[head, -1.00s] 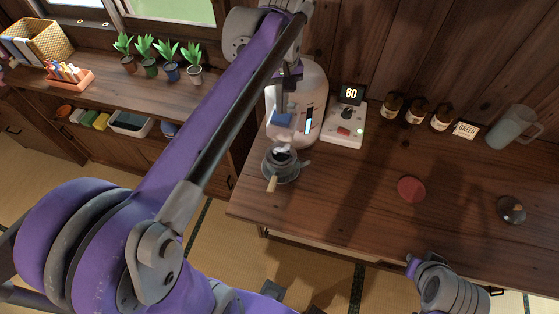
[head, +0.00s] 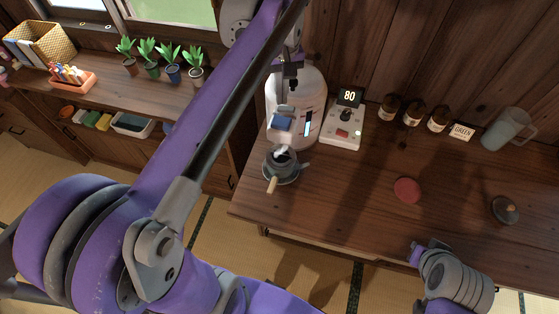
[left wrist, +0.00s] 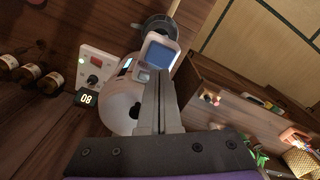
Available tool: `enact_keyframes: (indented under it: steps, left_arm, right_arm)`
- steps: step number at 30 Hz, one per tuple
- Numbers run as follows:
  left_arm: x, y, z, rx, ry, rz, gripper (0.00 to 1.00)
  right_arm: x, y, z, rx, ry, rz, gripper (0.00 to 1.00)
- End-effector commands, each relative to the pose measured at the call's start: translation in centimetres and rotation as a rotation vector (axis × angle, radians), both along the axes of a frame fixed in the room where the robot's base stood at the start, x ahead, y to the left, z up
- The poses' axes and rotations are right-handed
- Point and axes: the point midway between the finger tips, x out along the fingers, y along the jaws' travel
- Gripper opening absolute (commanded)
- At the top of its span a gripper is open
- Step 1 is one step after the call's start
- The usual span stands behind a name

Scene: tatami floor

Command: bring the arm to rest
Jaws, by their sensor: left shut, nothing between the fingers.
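My left gripper (head: 290,72) hangs from the raised left arm in front of the white rounded machine (head: 312,105) on the wooden counter. In the left wrist view the gripper's two fingers (left wrist: 162,78) lie together with nothing between them. Their tips overlap the machine's blue-topped part (left wrist: 160,53) in that picture; I cannot tell how large the gap is. Part of my right arm (head: 452,280) shows at the lower right, over the counter's front edge. Its gripper is not visible.
A dark pot with a wooden handle (head: 281,164) stands below the machine. A control box reading 80 (head: 343,125), several brown jars (head: 413,112), a pitcher (head: 507,130), a red disc (head: 407,190) and a dark round lidded object (head: 504,210) share the counter (head: 340,205). A plant shelf (head: 95,85) is left.

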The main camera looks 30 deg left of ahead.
Motion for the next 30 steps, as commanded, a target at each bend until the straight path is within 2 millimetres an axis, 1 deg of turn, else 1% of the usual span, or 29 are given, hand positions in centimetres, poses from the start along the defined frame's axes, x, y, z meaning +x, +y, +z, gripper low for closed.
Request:
enact_keyframes:
  steps: [1,3,20,23,26,29,30]
  left_arm:
    - [0.1,0.0,0.8,0.0,-0.003,0.0,0.0]
    - [0.1,0.0,1.0,0.0,-0.001,0.0,0.0]
    - [-0.2,-0.1,0.7,0.001,-0.006,-0.009,0.0]
    - [-1.0,-0.8,-0.2,0.007,-0.041,-0.06,0.0]
    - [-2.8,-2.0,-2.0,0.025,-0.115,-0.167,0.0]
    - [-5.1,-3.4,-4.7,0.055,-0.212,-0.311,0.0]
    - [-6.0,-3.9,-5.9,0.069,-0.252,-0.368,0.0]
  right_arm:
    - [0.4,0.0,0.6,0.0,-0.007,0.0,0.0]
    - [0.4,0.0,0.8,0.0,-0.009,0.0,0.0]
    - [0.3,0.0,0.6,0.0,-0.007,0.0,0.0]
    - [0.3,0.0,0.6,0.0,-0.007,0.0,0.0]
    - [0.3,0.0,0.6,0.0,-0.007,0.0,0.0]
    - [0.3,0.0,0.6,0.0,-0.007,0.0,0.0]
    - [0.3,0.0,0.6,0.0,-0.006,0.0,0.0]
